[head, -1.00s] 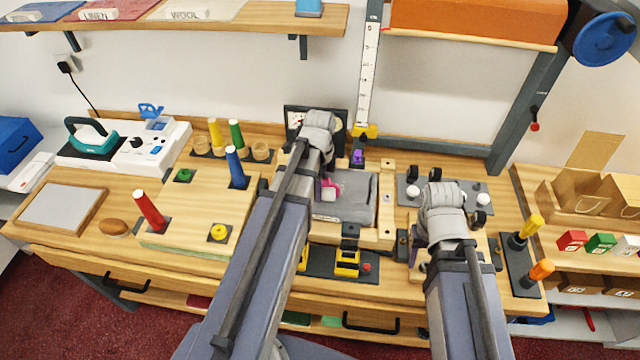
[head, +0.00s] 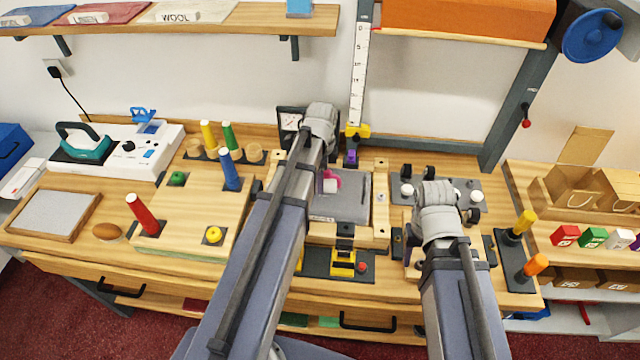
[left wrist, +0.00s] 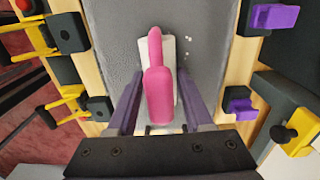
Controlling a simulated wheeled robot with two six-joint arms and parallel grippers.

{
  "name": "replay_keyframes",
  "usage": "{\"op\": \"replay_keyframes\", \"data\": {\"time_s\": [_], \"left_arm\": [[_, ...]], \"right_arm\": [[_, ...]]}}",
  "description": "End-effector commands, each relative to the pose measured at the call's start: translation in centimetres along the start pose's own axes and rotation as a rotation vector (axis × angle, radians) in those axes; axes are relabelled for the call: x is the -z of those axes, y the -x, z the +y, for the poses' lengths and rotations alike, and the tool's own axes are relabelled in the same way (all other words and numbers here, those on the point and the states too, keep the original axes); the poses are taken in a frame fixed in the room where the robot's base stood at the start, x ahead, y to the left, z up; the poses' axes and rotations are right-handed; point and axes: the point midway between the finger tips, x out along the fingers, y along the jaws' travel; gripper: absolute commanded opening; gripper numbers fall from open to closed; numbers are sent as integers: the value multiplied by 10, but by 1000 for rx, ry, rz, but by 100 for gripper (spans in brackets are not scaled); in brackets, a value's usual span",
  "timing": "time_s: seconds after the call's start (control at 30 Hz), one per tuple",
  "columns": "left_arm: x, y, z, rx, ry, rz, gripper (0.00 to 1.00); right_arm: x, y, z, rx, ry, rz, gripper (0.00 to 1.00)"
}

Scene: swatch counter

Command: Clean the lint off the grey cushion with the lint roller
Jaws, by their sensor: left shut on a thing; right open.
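The grey cushion (head: 350,205) lies in a wooden frame at the middle of the counter. In the left wrist view it fills the centre (left wrist: 208,85), with a few white lint specks (left wrist: 187,48) right of the roller. My left gripper (left wrist: 160,90) is shut on the pink handle of the lint roller (left wrist: 157,92). Its white roll is over the cushion, partly hidden by the handle; I cannot tell whether it touches. In the head view the roller (head: 332,182) shows beside my left arm. My right gripper is open, mostly hidden below its wrist (head: 437,210).
Yellow-black clamps (head: 343,263) stand at the cushion frame's front and a purple clamp (head: 351,157) at its back. A wooden board with coloured pegs (head: 190,215) is to the left. A dark plate with white knobs (head: 476,196) is beside my right wrist.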

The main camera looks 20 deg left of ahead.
Motion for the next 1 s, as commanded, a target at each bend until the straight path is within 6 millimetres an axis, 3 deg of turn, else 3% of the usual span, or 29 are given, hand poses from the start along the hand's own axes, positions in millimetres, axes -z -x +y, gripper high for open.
{"op": "replay_keyframes", "data": {"time_s": [0.33,0.7,1.0], "left_arm": [[0,0,-11,6,0,1,7],[2,1,-41,5,0,0,7],[3,1,-43,3,0,0,7]], "right_arm": [[0,-1,0,0,0,0,50],[0,1,0,0,0,0,50],[0,1,0,0,0,0,50]]}}
